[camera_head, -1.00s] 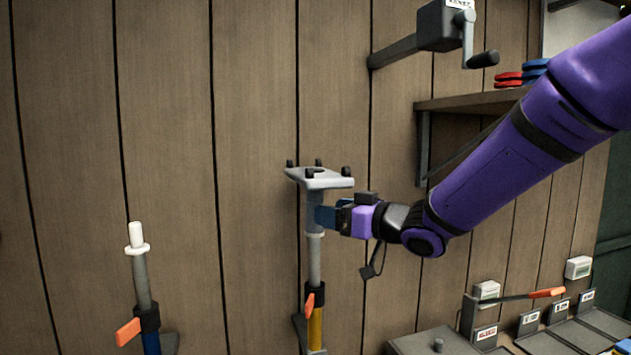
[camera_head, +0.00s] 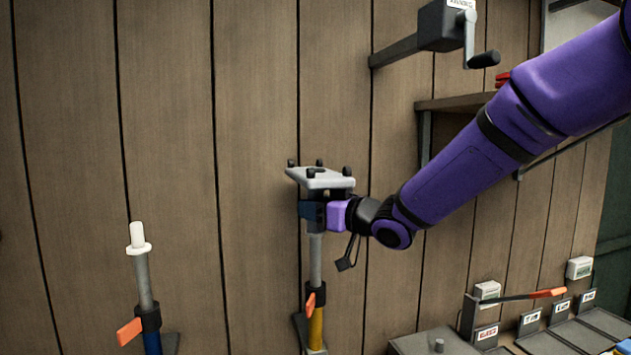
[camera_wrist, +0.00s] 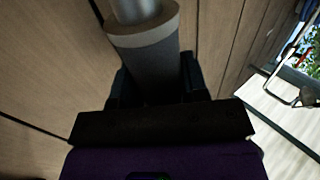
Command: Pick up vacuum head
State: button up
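The vacuum head (camera_head: 322,178) is a light grey plate with black wheels on top. It sits level and upright on a grey pole (camera_head: 315,258) with a yellow lower part, in front of the plank wall. My gripper (camera_head: 313,212) is at the neck just below the plate, reaching in from the right. In the wrist view, the dark fingers (camera_wrist: 157,85) lie on either side of the grey neck (camera_wrist: 150,62), with a pale collar above them. Whether both fingers press on the neck is not clear. The plate is outside the wrist view.
A second pole (camera_head: 142,272) with a white tip and orange lever stands to the left. A crank box (camera_head: 440,25) and a shelf (camera_head: 455,102) are on the wall at upper right. Labelled bins (camera_head: 545,335) lie at lower right. The wall between the poles is clear.

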jog(key=shift+r, duration=0.1)
jog(key=shift+c, duration=0.3)
notch_tip(320, 180, up, 10)
jog(key=shift+f, duration=0.1)
jog(key=shift+a, duration=0.1)
dwell(0.6)
